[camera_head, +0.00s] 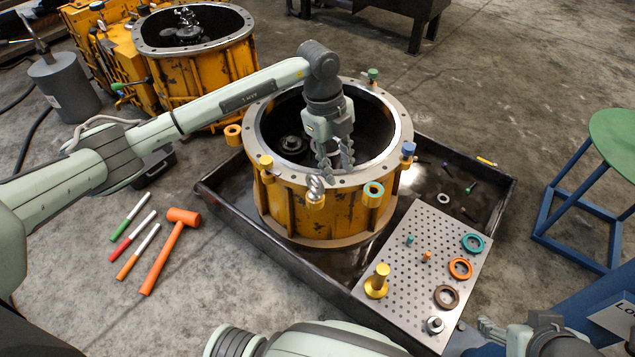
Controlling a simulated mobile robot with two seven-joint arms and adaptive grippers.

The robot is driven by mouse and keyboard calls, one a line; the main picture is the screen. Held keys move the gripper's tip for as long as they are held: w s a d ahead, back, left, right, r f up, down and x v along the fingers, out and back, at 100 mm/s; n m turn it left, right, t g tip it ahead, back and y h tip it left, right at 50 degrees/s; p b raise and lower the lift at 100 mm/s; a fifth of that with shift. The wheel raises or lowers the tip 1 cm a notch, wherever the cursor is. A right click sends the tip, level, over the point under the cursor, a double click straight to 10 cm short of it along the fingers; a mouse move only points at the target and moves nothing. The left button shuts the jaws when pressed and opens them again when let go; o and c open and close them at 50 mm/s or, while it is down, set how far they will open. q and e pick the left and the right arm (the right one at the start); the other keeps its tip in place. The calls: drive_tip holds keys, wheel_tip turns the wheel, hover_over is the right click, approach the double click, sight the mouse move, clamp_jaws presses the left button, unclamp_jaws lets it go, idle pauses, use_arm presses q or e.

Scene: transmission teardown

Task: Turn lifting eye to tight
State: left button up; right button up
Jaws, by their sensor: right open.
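A small eye-like fitting (315,190), silver on top with a yellow base, sits on the near rim of the central orange transmission housing (300,213). I take it to be the lifting eye; its exact shape is too small to tell. My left gripper (337,176) reaches over the housing from the left and points down. Its two fingers are spread, with nothing visible between them. The fitting shows just left of and below the left fingertip; I cannot tell whether they touch. My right gripper (488,329) is open at the lower right, away from the housing, partly seen.
The housing stands in a dark tray (225,212). A perforated plate (408,268) holds coloured rings and a yellow knob (378,281). An orange mallet (167,250) and several markers lie on the floor at left. A green stool (615,140) stands at right; another housing (205,88) stands behind.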

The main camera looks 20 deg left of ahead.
sight(317, 179)
use_arm(q)
drive_tip(key=a, duration=0.1)
drive_tip(key=a+y, duration=0.1)
drive_tip(key=a, duration=0.1)
drive_tip(key=w+a+n+y, duration=0.1)
drive_tip(key=shift+a+r, duration=0.15)
drive_tip(key=shift+a, duration=0.1)
wheel_tip(317, 179, down, 6)
drive_tip(key=shift+a+f+b, duration=0.1)
drive_tip(key=shift+b, duration=0.2)
drive_tip(key=shift+f, duration=0.6)
use_arm(e)
drive_tip(key=shift+w+a+r+t+y, duration=0.2)
drive_tip(key=shift+w+a+r+t, duration=0.2)
drive_tip(key=shift+w+a, duration=0.25)
drive_tip(key=shift+w+a+r+t+y, duration=0.2)
drive_tip(key=shift+w+a+r+t, duration=0.25)
drive_tip(key=shift+w, duration=0.25)
use_arm(q)
clamp_jaws()
